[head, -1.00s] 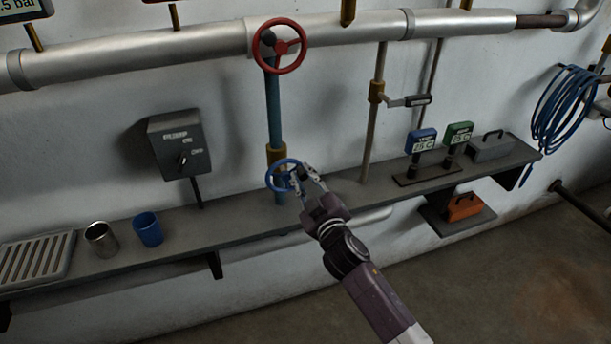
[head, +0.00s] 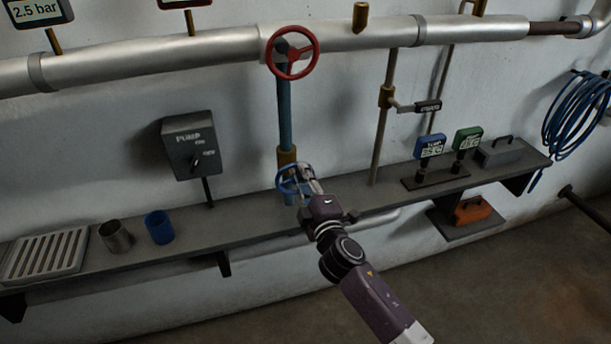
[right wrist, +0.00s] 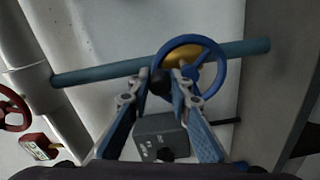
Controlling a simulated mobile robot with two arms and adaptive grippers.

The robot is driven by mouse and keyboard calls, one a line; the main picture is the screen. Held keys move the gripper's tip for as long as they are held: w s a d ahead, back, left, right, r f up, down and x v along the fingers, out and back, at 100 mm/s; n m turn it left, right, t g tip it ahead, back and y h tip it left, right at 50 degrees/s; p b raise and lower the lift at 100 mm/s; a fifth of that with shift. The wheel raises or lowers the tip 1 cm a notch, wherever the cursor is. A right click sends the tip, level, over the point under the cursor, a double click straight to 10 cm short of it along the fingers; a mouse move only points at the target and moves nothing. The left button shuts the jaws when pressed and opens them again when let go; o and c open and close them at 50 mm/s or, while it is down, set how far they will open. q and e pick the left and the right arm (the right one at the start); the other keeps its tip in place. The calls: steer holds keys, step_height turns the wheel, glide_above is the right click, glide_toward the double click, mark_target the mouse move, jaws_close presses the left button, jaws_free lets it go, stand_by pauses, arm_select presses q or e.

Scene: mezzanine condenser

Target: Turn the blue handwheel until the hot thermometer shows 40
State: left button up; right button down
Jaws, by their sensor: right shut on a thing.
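The blue handwheel (head: 280,184) sits on a vertical blue pipe, just above the shelf. My right gripper (head: 307,178) reaches it from the lower right. In the right wrist view, my fingertips (right wrist: 167,88) close around a dark knob (right wrist: 159,82) on the rim of the handwheel (right wrist: 222,76). Two small digital thermometers stand on the shelf: a blue one (head: 430,146) and a green one (head: 467,138). Their digits are too blurred to read surely, and I cannot tell which is the hot one. My left gripper is not in view.
A red handwheel (head: 315,55) is above on the large silver pipe (head: 190,54). A pump switch box (head: 189,145) is on the wall. A metal cup (head: 116,237), a blue cup (head: 159,227) and a drain grate (head: 46,257) occupy the shelf's left. A grey box (head: 500,153) stands right.

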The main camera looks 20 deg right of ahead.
steer(key=shift+a, duration=0.1)
stand_by(0.4)
steer(key=c, duration=1.8)
jaws_free()
steer(key=shift+o, duration=0.2)
steer(key=s, duration=1.2)
steer(key=shift+d, duration=0.2)
